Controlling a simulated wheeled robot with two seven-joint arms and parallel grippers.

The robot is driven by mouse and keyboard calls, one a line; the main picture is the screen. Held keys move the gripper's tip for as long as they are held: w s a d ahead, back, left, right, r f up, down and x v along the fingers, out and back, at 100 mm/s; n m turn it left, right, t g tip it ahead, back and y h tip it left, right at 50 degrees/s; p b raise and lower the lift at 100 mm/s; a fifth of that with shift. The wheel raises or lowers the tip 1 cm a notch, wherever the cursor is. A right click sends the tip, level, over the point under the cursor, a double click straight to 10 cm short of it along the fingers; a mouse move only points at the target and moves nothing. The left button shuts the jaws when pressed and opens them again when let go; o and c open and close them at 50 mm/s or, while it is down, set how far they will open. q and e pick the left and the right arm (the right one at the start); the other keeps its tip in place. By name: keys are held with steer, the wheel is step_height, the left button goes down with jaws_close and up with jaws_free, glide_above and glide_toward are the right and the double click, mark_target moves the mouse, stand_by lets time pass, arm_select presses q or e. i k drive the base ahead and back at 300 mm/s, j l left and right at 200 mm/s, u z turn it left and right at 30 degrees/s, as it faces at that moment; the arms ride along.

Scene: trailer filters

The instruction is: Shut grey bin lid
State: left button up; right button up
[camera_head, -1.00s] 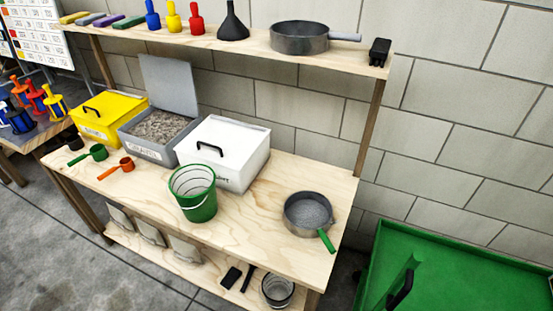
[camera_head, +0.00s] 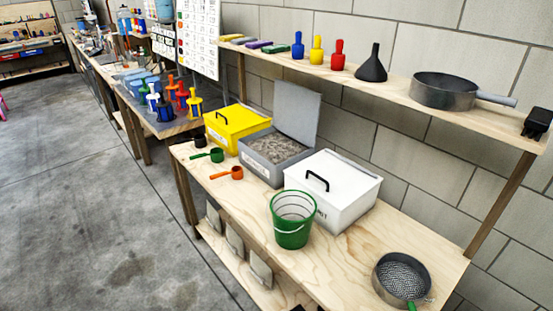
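The grey bin (camera_head: 262,170) stands on the wooden bench between the yellow bin and the white bin. It is full of grey gravel (camera_head: 272,148). Its grey lid (camera_head: 297,108) is open and stands nearly upright at the bin's back edge, close to the wall. A label on the bin's front is too small to read. Neither of my grippers shows in the head view.
The yellow bin (camera_head: 228,131) and white bin (camera_head: 330,203) are lidded. A green bucket (camera_head: 292,232), green scoop (camera_head: 208,155) and orange scoop (camera_head: 225,173) stand in front. A sieve (camera_head: 401,278) lies right. A shelf (camera_head: 395,88) runs above. Floor at left (camera_head: 110,220) is clear.

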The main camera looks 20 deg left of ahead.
mark_target(296, 108)
steer(key=z, duration=0.4)
steer(key=i+j+z, duration=0.1)
steer(key=j+z, duration=0.3)
steer(key=i+j+z, duration=0.1)
steer(key=j+z, duration=1.05)
steer(key=k+l, duration=0.05)
steer(key=l, duration=0.05)
